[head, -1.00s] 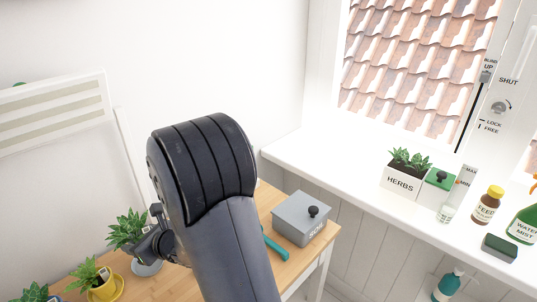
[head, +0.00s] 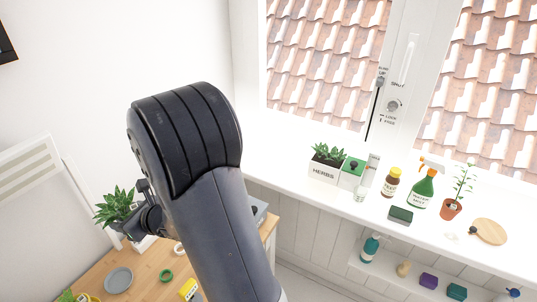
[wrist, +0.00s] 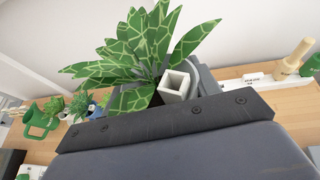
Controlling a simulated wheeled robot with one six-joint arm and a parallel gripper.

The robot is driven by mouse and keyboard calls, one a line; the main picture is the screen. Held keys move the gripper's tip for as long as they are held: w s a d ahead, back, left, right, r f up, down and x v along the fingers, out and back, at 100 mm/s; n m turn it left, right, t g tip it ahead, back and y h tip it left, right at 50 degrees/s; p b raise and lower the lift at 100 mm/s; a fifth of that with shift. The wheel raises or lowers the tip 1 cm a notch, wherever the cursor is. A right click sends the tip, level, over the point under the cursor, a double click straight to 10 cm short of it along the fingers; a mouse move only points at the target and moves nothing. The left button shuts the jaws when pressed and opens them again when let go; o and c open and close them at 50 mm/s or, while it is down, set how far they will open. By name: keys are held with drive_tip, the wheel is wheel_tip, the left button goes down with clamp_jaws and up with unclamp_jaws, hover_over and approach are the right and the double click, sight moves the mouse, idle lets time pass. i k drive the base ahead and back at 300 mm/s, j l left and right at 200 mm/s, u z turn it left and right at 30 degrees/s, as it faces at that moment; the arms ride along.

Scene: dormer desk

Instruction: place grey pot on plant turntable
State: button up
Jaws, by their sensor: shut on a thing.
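The grey pot holds a leafy green plant (head: 115,205) and is raised above the desk at the left of the head view. My gripper (head: 138,220) is shut on the pot, whose body is largely hidden in the head view. In the wrist view the grey pot (wrist: 208,76) shows just beyond the gripper's dark bar, with patterned leaves and a white square tube in it. A round wooden disc (head: 490,231), which looks like the plant turntable, lies at the right on the windowsill, far from my gripper. Its top looks bare, and a small black knob is at its left edge.
The windowsill holds a seedling pot (head: 451,208) beside the disc, a green spray bottle (head: 424,190), a brown bottle (head: 391,182) and a herbs box (head: 325,165). A bare grey saucer (head: 118,280) lies on the desk. A small shelf (head: 400,277) with several items runs below the sill.

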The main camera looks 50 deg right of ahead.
sight(490, 230)
drive_tip(key=k+l+z, duration=0.2)
drive_tip(key=z, duration=0.2)
drive_tip(key=k+l+z, duration=0.25)
drive_tip(key=z, duration=0.2)
drive_tip(key=k+l+z, duration=0.25)
drive_tip(key=l+z, duration=0.15)
drive_tip(key=k+l+z, duration=0.1)
drive_tip(key=l+z, duration=0.3)
drive_tip(key=k+l+z, duration=0.1)
drive_tip(key=l+z, duration=0.35)
